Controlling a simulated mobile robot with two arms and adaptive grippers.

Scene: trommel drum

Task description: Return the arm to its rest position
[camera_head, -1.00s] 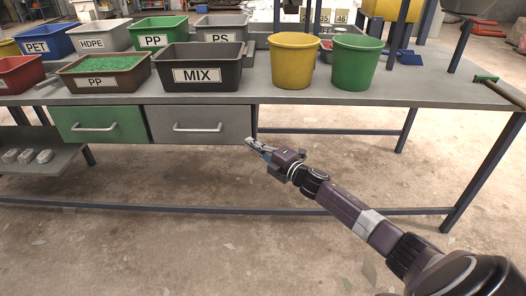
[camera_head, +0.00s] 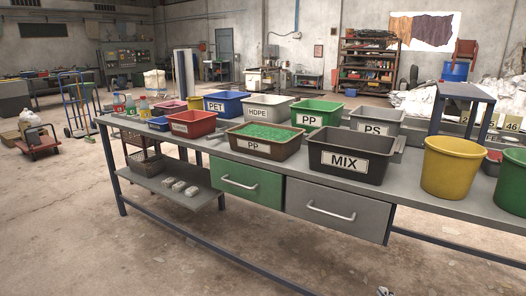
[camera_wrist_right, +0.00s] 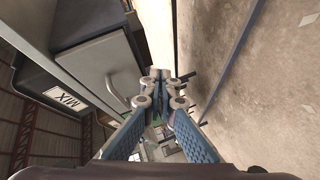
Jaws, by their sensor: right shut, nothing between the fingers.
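Only the tip of my right gripper (camera_head: 385,291) shows in the head view, at the bottom edge right of centre, below and in front of the grey drawer (camera_head: 335,209). The rest of that arm is outside this view. In the right wrist view both blue-padded fingers of my right gripper (camera_wrist_right: 161,88) are together, shut and empty. They are apart from the bench. The grey drawer also shows in the wrist view (camera_wrist_right: 98,70), left of the fingers. My left gripper is in neither view.
The grey workbench (camera_head: 420,196) carries the black MIX bin (camera_head: 345,166), several labelled bins and a yellow bucket (camera_head: 452,168). A green drawer (camera_head: 247,182) is left of the grey one. A lower shelf (camera_head: 150,181) juts out at left. The floor in front is clear.

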